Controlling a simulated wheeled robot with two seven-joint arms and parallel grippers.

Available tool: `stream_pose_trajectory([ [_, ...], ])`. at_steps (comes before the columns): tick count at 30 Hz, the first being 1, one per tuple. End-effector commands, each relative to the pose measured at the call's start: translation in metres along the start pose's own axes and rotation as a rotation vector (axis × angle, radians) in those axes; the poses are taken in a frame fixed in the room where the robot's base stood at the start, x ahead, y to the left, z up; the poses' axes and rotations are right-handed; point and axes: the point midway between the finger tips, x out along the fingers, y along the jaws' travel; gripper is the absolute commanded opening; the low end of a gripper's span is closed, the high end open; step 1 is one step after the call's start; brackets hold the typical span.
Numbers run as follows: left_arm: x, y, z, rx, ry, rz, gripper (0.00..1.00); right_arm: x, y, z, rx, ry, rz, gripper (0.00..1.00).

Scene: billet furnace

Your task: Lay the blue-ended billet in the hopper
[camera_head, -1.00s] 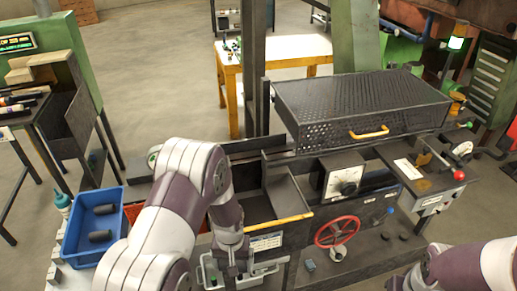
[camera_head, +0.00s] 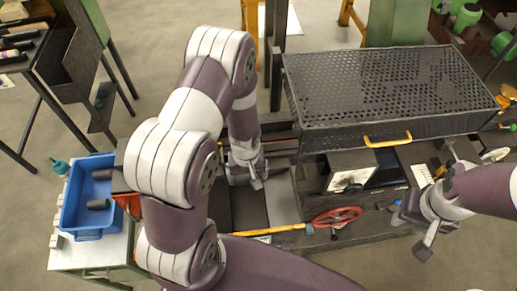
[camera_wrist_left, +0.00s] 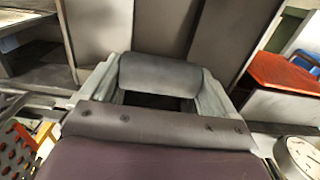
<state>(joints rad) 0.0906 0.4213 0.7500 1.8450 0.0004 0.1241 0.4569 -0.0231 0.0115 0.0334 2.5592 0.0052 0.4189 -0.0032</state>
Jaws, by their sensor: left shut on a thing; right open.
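My left gripper (camera_head: 255,180) is over the open hopper (camera_head: 285,200), the dark bay behind the yellow-edged front. In the left wrist view its grey fingers (camera_wrist_left: 155,95) are shut on a dark grey cylindrical billet (camera_wrist_left: 158,75), held crosswise between them. The billet's end faces are hidden by the fingers, so I cannot see a blue end. In the head view the billet cannot be made out clearly. Dark panels (camera_wrist_left: 165,25) stand beyond the billet in the wrist view. My right gripper (camera_head: 426,240) is open and empty, at the right front of the machine.
A blue bin (camera_head: 74,195) with two dark billets (camera_head: 102,174) stands at the left, with a red-orange bin (camera_head: 131,205) beside it. A perforated black cover (camera_head: 390,85) with a yellow handle (camera_head: 387,141) lies right of the hopper. A red handwheel (camera_head: 336,216) is in front.

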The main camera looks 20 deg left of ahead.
Motion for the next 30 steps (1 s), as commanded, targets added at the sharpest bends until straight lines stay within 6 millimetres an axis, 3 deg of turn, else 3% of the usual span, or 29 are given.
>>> stream_pose_trajectory([
  [8, 0.016, 0.000, 0.001, -0.003, -0.001, 0.000, 0.22, 0.014, 0.000, 0.002, 0.000, -0.001, 0.000, 0.43],
  [24, 0.091, 0.000, 0.000, -0.002, 0.000, 0.000, 0.22, 0.079, 0.000, 0.010, 0.000, -0.001, 0.000, 0.43],
  [30, 0.100, 0.000, 0.000, -0.002, 0.001, 0.000, 0.22, 0.087, 0.000, 0.011, 0.000, -0.001, 0.000, 0.43],
])
